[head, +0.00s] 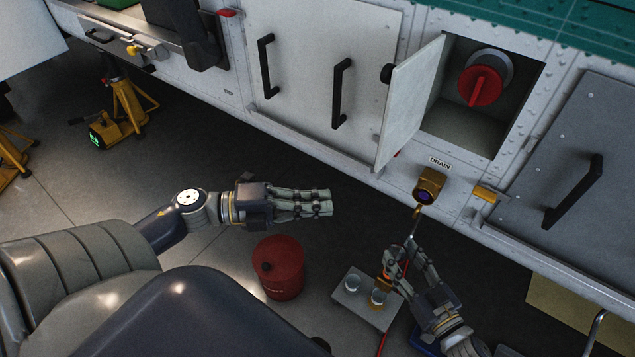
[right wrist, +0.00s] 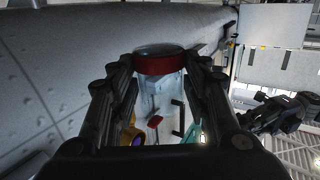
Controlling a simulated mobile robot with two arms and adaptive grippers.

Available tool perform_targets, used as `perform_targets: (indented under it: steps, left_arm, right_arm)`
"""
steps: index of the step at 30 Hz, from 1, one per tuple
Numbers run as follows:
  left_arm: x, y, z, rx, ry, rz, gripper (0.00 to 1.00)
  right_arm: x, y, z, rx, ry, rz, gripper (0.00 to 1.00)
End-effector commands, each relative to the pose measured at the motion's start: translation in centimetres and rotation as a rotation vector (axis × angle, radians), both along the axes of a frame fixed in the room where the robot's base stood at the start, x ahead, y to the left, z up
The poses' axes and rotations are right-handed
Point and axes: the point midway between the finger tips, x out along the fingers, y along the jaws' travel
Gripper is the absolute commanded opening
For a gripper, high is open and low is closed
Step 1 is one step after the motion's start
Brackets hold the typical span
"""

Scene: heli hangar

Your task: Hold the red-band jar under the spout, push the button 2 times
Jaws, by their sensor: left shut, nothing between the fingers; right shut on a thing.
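My right gripper (head: 399,266) is shut on the red-band jar, whose red band (right wrist: 160,64) and clear body show between the fingers in the right wrist view. In the head view the fingers mostly hide this jar. A brass spout fitting (head: 430,184) with a dark purple round face sits on the white panel below the DRAIN label, up and right of my right gripper. It also shows in the right wrist view (right wrist: 127,133). I cannot tell whether the jar is under the spout. My left gripper (head: 328,203) is shut and empty, left of the spout. No button is clearly identifiable.
A grey tray (head: 345,301) holds two clear jars, one with an orange-yellow band (head: 378,298). A red drum (head: 278,268) stands left of it. An open hatch door (head: 410,105) sticks out beside a recess with a red knob (head: 480,86). A yellow jack (head: 125,105) stands at upper left.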

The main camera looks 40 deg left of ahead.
Motion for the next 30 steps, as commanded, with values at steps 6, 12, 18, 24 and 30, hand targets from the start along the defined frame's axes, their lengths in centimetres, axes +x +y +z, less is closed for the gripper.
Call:
perform_targets:
  steps: [6,12,18,24,30]
  left_arm:
    - [0.0,0.0,0.3,0.0,0.0,0.0,0.0]
    - [0.0,0.0,0.5,0.0,0.0,0.0,0.0]
    - [0.0,0.0,0.7,0.0,0.0,0.0,0.0]
    - [0.0,0.0,0.8,0.0,0.0,0.0,0.0]
    - [0.0,0.0,0.8,0.0,0.0,0.0,0.0]
  right_arm:
    - [-1.1,0.0,-0.1,0.002,0.001,0.0,0.19]
    - [-2.0,0.0,-0.4,0.002,0.003,0.0,0.19]
    - [-2.9,0.0,-0.6,0.002,0.003,0.0,0.19]
    - [-3.6,0.0,-0.7,0.002,0.001,0.0,0.19]
    - [-3.6,0.0,-0.8,0.001,0.0,0.0,0.19]
